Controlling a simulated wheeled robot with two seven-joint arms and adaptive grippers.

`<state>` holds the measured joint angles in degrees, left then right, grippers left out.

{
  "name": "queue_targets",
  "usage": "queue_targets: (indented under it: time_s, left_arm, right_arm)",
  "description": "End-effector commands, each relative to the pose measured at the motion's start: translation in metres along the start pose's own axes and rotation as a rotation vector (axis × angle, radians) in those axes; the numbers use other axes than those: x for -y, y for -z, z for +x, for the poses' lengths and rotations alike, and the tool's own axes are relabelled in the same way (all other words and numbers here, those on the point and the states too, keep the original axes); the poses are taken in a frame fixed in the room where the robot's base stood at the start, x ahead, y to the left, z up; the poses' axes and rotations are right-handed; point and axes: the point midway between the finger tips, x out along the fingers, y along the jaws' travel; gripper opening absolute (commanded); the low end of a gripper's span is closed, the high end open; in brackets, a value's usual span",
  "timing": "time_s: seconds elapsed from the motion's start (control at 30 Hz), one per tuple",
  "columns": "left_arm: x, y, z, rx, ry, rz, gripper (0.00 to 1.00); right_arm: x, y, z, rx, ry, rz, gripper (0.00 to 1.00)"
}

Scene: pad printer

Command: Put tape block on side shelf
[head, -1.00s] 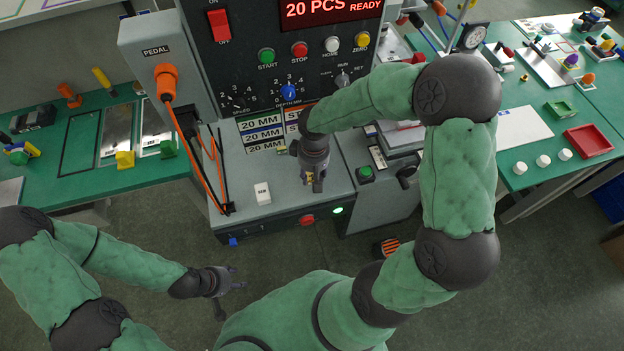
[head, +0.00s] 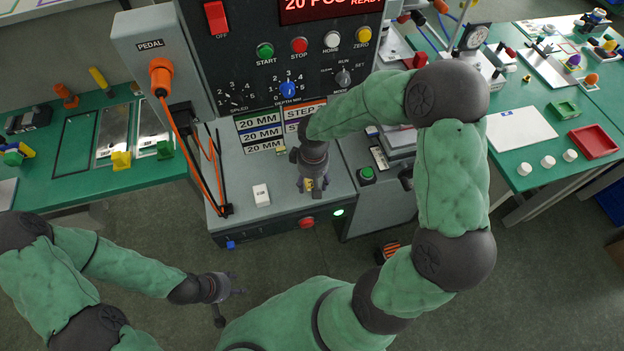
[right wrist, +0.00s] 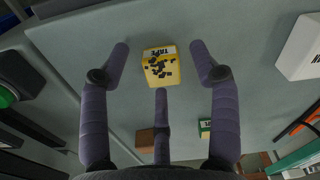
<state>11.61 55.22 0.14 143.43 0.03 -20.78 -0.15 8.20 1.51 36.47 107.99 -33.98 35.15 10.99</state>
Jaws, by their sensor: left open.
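The tape block (right wrist: 160,66) is a small yellow block with dark marks and a white "TAPE" label, lying on the machine's grey deck. In the head view a bit of its yellow (head: 308,184) shows under my right gripper, which mostly hides it. My right gripper (right wrist: 160,70) points down over the block with its fingers spread on either side, apart from it. My left gripper (head: 236,287) is open and empty, low in front of the machine and away from the block. I cannot tell which surface is the side shelf.
A white labelled box (head: 261,195) lies on the deck left of the right gripper. An orange cable (head: 185,130) hangs at the deck's left. The control panel (head: 290,50) rises behind. A green table (head: 80,175) stands left, another right with a red tray (head: 594,141).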

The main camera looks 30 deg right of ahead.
Motion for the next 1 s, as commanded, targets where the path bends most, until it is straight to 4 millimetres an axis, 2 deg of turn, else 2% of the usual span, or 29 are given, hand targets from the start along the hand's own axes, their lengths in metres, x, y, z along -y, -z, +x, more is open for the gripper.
queue_targets:
  time_s: [0.27, 0.37, 0.73, 1.0]
  left_arm:
    - [-0.001, 0.0, -0.004, 0.0, 0.0, 0.0, 0.48]
    - [-0.004, 0.0, -0.01, 0.0, 0.0, 0.0, 0.48]
    - [-0.015, -0.002, -0.042, 0.0, 0.0, 0.0, 0.48]
    - [-0.019, -0.002, -0.052, 0.0, 0.0, 0.0, 0.48]
  right_arm:
    - [0.0, 0.0, -0.005, 0.0, 0.0, 0.0, 0.62]
    - [0.0, 0.001, -0.018, -0.003, 0.0, 0.0, 0.62]
    - [0.0, 0.001, -0.092, -0.003, 0.0, 0.001, 0.62]
    - [0.0, 0.0, -0.12, 0.0, 0.0, 0.0, 0.62]
